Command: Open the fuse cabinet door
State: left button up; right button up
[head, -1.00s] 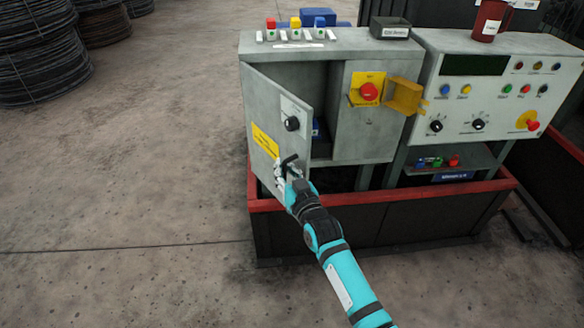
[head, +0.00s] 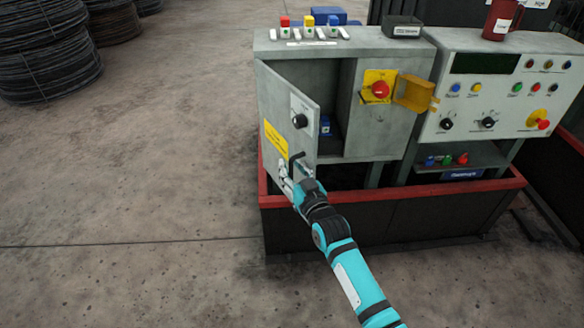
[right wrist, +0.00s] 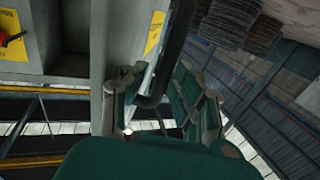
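The grey fuse cabinet (head: 395,130) stands behind the red-rimmed base. Its door (head: 285,98) is partly open, swung outward on its left edge, with a black knob (head: 299,121), a yellow label (head: 275,139) and a dark handle (head: 297,158) low on its front. My right gripper (head: 294,181) is at the handle. In the right wrist view the fingers of my right gripper (right wrist: 160,97) are spread, with the dark handle bar (right wrist: 174,50) reaching between them; I cannot tell if they touch it. My left gripper is not in view.
Inside the cabinet sits a small blue item (head: 325,126). A red rotary switch (head: 380,90) with an open yellow cover (head: 414,94) is right of the opening. A control console (head: 500,90) stands further right.

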jog(key=shift+o, duration=0.3)
jog(key=shift+w+a, duration=0.1)
jog(key=shift+w, duration=0.05)
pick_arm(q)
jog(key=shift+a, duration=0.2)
pick_arm(e)
jog(key=v, duration=1.2)
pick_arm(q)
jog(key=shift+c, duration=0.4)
